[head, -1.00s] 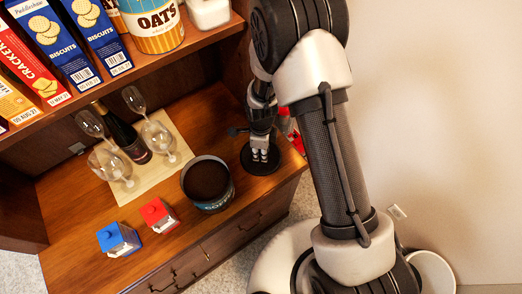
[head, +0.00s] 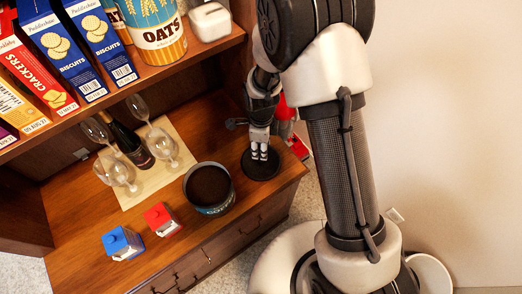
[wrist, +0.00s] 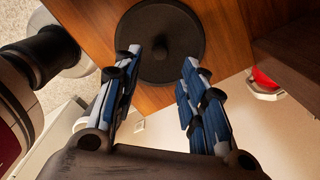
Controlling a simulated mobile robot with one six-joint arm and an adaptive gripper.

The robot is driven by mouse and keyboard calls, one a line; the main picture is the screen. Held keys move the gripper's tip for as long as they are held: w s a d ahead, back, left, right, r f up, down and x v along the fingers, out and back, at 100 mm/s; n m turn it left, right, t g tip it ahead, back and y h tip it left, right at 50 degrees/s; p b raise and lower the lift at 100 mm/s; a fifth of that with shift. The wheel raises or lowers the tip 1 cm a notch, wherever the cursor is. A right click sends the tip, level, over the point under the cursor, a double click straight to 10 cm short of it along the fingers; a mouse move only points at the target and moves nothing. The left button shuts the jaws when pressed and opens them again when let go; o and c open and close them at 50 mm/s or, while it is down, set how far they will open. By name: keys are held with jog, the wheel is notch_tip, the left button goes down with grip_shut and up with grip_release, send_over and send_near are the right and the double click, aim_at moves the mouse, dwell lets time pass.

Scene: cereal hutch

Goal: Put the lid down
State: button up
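The black round lid (head: 261,168) lies flat on the wooden counter, near its right end, beside the open dark canister (head: 212,207). In the wrist view the lid (wrist: 185,25) shows its central knob and rests on the wood. My gripper (head: 260,154) points down just above the lid. In the wrist view my gripper (wrist: 160,62) is open, its two blue-grey fingers apart with nothing between them; the knob lies beyond the fingertips.
A red carton (head: 160,220) and a blue carton (head: 122,242) stand near the front edge. A shelf with boxes overhangs the counter. A red object is behind my gripper.

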jog(key=shift+r+p, duration=0.5)
jog(key=shift+r, duration=1.9)
jog(key=s+d+r+n+t, duration=0.1)
jog(key=s+d+r+n, duration=0.2)
jog(key=r, duration=0.6)
jog(key=s+d+r+n+t, duration=0.1)
jog(key=d+r+n, duration=0.35)
jog(key=r, duration=0.55)
jog(key=s+d+r+n+t, duration=0.1)
jog(key=s+d+r+n, duration=0.1)
jog(key=s+r+n, duration=0.3)
jog(key=s+d+r+n+t, duration=0.1)
jog(key=s+d+r+n, duration=0.2)
jog(key=s+n, duration=0.4)
jog(key=s+r, duration=0.1)
jog(key=s, duration=0.2)
jog(key=shift+s+r+n+t, duration=0.3)
jog(key=shift+s+r+n, duration=0.05)
jog(key=shift+c, duration=0.6)
jog(key=shift+a, duration=0.1)
